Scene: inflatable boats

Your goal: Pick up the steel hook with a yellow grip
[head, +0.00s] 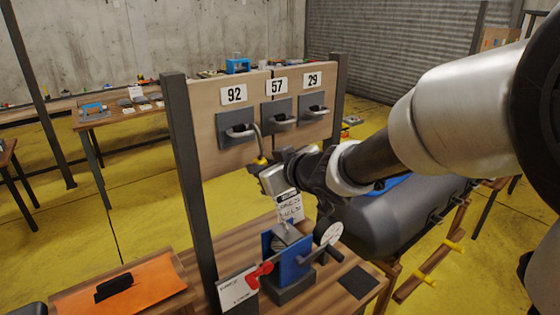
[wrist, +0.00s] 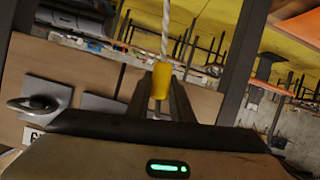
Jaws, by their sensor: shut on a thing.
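The steel hook's yellow grip (wrist: 161,82) is between my gripper's fingers in the wrist view, with its twisted steel shaft (wrist: 166,35) running up out of the frame. In the head view the yellow grip (head: 261,160) shows at the tip of my gripper (head: 265,172), and the thin shaft rises from it toward the board. My gripper is shut on the hook, just in front of the lower part of the board. I cannot tell whether the hook's far end touches the handle under number 92.
An upright board (head: 223,160) carries metal handles under labels 92, 57 and 29. Below it, a wooden table (head: 345,255) holds a blue device (head: 290,262) with a red knob and a dial. A dark inflatable tube (head: 385,222) lies at right. Yellow floor is open at left.

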